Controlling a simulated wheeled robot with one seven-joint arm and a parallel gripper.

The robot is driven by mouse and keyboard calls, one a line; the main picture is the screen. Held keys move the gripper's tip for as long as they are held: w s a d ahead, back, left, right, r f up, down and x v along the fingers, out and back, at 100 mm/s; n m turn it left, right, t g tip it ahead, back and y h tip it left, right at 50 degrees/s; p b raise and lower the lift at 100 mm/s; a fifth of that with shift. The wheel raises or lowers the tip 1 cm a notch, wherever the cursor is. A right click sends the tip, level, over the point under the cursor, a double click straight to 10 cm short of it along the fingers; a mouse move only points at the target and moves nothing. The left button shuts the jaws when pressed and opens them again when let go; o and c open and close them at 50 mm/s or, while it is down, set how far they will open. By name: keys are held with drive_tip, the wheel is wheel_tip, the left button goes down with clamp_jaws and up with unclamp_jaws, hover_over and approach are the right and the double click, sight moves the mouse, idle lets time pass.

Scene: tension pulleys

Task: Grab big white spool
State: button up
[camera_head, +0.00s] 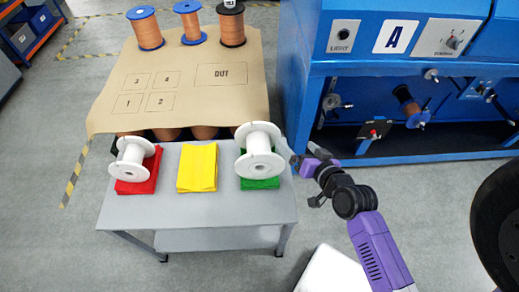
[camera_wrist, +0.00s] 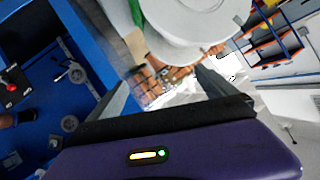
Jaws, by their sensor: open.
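Whether a finger touches the spool cannot be told.
A yellow cloth (camera_head: 197,167) lies bare between. Behind are a brown board (camera_head: 200,58) and copper spools (camera_head: 146,29). A blue machine (camera_head: 312,70) stands close on the right.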

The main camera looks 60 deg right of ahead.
sight(260, 149)
drive_tip(key=w+f+y, duration=0.1)
drive_tip(key=y, duration=0.2)
drive_tip(key=w+a+f+m+y, duration=0.1)
drive_tip(key=w+y, duration=0.1)
drive_tip(key=y, duration=0.1)
drive_tip(key=w+f+y, duration=0.2)
drive_tip(key=y, duration=0.1)
drive_tip(key=shift+w+a+m+t+y, duration=0.2)
drive_tip(key=shift+m+t+y, duration=0.1)
drive_tip(key=shift+m, duration=0.1)
drive_tip(key=shift+w+a, duration=0.2)
drive_tip(key=shift+w, duration=0.05)
drive_tip(key=x, duration=0.7)
drive_tip(key=shift+d+f+p, duration=0.15)
drive_tip(key=shift+f+p, duration=0.1)
drive_tip(key=shift+p, duration=0.05)
drive_tip(key=shift+c, duration=0.5)
drive_tip(key=c, duration=1.8)
